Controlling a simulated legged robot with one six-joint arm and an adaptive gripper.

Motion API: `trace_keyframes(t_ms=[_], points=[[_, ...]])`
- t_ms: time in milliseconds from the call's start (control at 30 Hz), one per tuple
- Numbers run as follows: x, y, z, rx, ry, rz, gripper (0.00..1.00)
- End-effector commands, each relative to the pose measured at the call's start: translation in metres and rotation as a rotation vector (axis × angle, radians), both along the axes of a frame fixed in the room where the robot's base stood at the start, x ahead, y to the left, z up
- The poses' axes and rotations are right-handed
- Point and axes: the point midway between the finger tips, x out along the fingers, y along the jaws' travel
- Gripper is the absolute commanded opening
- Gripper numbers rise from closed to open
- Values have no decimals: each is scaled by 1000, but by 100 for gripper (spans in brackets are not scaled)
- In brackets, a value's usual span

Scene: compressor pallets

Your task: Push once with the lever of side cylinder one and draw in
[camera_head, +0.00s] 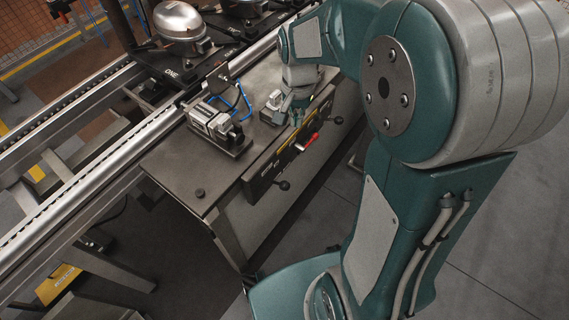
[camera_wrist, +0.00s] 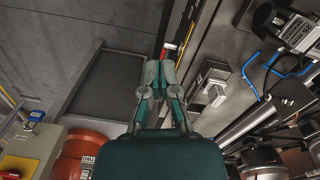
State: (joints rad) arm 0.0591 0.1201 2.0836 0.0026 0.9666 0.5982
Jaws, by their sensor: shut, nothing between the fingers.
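My gripper (camera_head: 296,118) is over the front edge of the dark workbench (camera_head: 185,165), just behind the red lever (camera_head: 308,141) on the front panel (camera_head: 268,172). In the wrist view my gripper (camera_wrist: 160,68) has its fingers together and empty. The red lever (camera_wrist: 168,48) shows just beyond the fingertips; I cannot tell whether they touch. Two black knob levers (camera_head: 283,185) (camera_head: 338,120) stick out from the panel. A cylinder unit (camera_head: 215,124) with blue hoses stands on the bench, and a second grey unit (camera_head: 272,106) is beside my gripper, partly hidden. Which is side cylinder one is not readable.
A metal conveyor rail (camera_head: 90,190) runs behind the bench. A compressor (camera_head: 180,22) sits on a black pallet there. The floor in front of the bench is clear.

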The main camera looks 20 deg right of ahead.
Motion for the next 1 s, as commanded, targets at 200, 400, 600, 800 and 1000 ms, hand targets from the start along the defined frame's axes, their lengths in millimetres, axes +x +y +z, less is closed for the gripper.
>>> trace_keyframes(t_ms=[200, 400, 600, 800, 1000], points=[[21, -6, -42, -2, 99, -119, 0], [33, -10, -79, -10, 174, -214, 0], [39, -13, -105, -19, 226, -280, 0], [41, -14, -112, -22, 239, -300, 0], [41, -14, -112, -22, 239, -300, 0]])
